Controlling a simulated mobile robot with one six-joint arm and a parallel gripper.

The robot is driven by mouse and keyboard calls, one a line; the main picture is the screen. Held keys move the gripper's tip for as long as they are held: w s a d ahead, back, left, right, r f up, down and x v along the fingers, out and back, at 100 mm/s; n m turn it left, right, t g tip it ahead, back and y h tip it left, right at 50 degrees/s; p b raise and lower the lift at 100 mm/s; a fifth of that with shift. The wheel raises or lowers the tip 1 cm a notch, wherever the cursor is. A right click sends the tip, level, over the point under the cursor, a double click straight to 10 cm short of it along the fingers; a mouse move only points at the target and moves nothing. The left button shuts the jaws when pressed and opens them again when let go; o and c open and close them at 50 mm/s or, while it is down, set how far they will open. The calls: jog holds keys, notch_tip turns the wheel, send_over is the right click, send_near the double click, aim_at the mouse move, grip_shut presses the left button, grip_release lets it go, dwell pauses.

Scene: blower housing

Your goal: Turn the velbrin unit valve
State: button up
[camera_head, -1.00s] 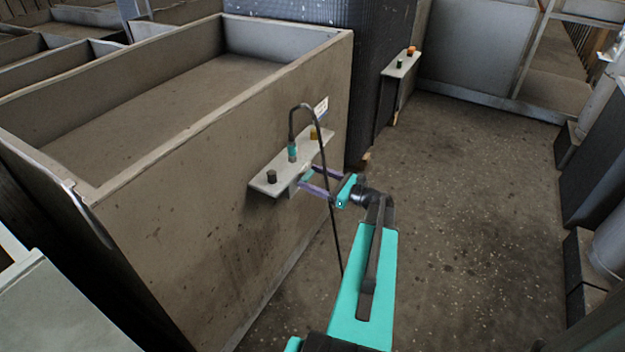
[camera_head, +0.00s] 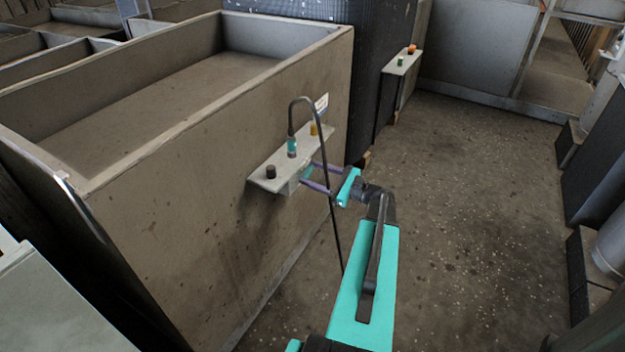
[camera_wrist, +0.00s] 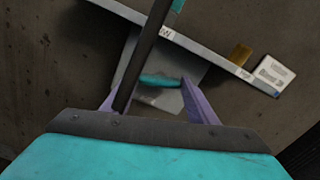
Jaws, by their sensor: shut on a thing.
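The valve has a teal handle (camera_wrist: 160,81) on a grey block (camera_wrist: 158,98) under a small shelf on the side of a brown housing. In the head view the handle (camera_head: 306,175) shows small, below the shelf. My gripper (camera_wrist: 155,80) has purple fingers, one on each side of the teal handle, and is shut on it. In the head view my gripper (camera_head: 308,173) reaches in from the right. A dark hose crosses in front of the fingers and hides part of the left one in the wrist view.
The dark hose (camera_head: 323,150) arches from a teal-banded fitting (camera_head: 292,146) on the shelf (camera_head: 265,181) down towards the floor. A black knob (camera_head: 271,172) and a yellow knob (camera_head: 314,129) stand on the shelf. A label (camera_wrist: 271,76) is beside it. Floor to the right is clear.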

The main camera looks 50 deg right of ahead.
jog(key=shift+a+f+n+b, duration=0.1)
jog(key=shift+n+b, duration=2.85)
jog(key=shift+n, duration=0.2)
jog(key=shift+a+f+n+b, duration=0.1)
jog(key=shift+n+b, duration=2.8)
jog(key=shift+n, duration=0.25)
jog(key=o, duration=1)
jog(key=shift+d+r, duration=0.1)
jog(key=shift+o, duration=0.2)
jog(key=shift+s+d, duration=0.1)
jog(key=shift+s, duration=0.1)
